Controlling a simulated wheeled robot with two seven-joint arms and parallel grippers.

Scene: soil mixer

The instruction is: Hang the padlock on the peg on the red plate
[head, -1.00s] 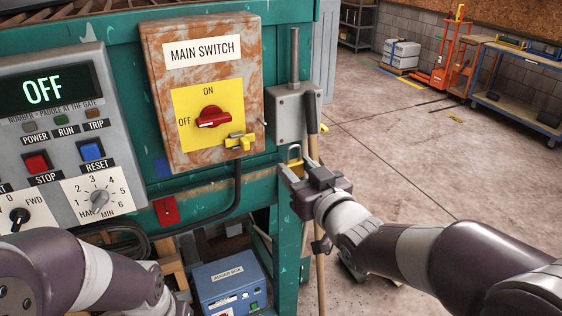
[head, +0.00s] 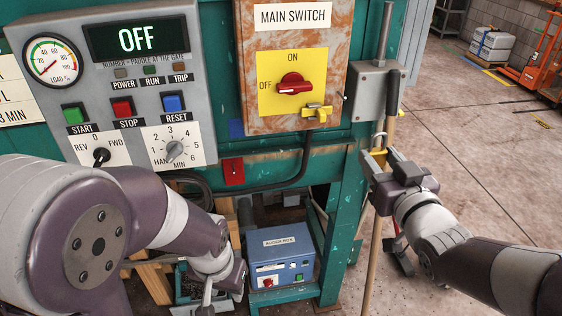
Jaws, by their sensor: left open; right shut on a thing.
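The padlock (head: 379,152) has a yellow body and a grey shackle, and shows at the tips of my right gripper (head: 378,165). My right gripper is shut on it, in front of the green frame's right post and below the grey lever box. The gripper hides part of the padlock. The small red plate (head: 234,172) is on the green frame below the main switch box, left of the padlock and well apart from it. Its peg is too small to make out clearly. My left gripper (head: 210,288) is low, below the red plate, beside the blue box, and largely hidden by its own wrist.
The main switch box (head: 291,112) with a yellow fitting juts out above the red plate. A black cable (head: 290,180) loops below the plate. The blue box (head: 281,260) stands lower down. A wooden handle (head: 374,262) stands near my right gripper.

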